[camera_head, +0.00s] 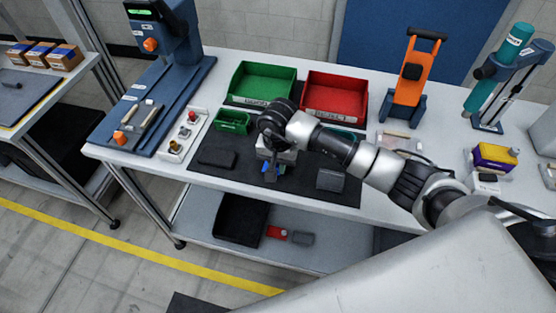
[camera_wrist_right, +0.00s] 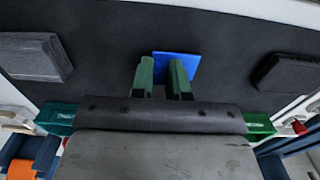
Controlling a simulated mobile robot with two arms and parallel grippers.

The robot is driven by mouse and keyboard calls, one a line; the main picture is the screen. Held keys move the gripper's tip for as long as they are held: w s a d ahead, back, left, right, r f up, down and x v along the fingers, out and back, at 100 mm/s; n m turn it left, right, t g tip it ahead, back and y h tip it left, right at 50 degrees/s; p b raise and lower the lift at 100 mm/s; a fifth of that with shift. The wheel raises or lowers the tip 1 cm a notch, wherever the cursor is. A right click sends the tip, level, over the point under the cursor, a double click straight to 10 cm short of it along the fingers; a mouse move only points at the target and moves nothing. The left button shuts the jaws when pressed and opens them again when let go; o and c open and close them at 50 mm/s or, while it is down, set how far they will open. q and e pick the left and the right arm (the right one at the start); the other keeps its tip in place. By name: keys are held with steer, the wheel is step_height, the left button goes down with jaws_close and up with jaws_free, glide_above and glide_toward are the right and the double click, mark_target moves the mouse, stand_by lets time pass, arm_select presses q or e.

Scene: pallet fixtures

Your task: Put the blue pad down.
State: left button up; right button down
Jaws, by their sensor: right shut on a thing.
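My right gripper (camera_head: 271,174) is over the dark mat (camera_head: 225,178) on the white bench and points down. A small part of the blue pad (camera_head: 267,167) shows at its fingers. In the right wrist view the blue pad (camera_wrist_right: 190,65) is between and beyond the green fingertips (camera_wrist_right: 161,72), which are shut on it. The mat lies behind it in that view. I cannot tell whether the pad touches the mat or is just above it. My left gripper is not in view.
A dark block (camera_head: 217,158) lies left of the gripper and a grey block (camera_head: 330,180) right of it, both on the mat. Behind stand a green bin (camera_head: 243,97), a red bin (camera_head: 322,111) and a small green bin (camera_head: 232,128). Mat shows bare around the gripper.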

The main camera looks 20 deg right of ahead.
steer(key=shift+f, duration=0.1)
steer(key=shift+f, duration=0.1)
steer(key=c, duration=1.6)
jaws_free()
steer(key=shift+b, duration=0.3)
steer(key=o, duration=0.5)
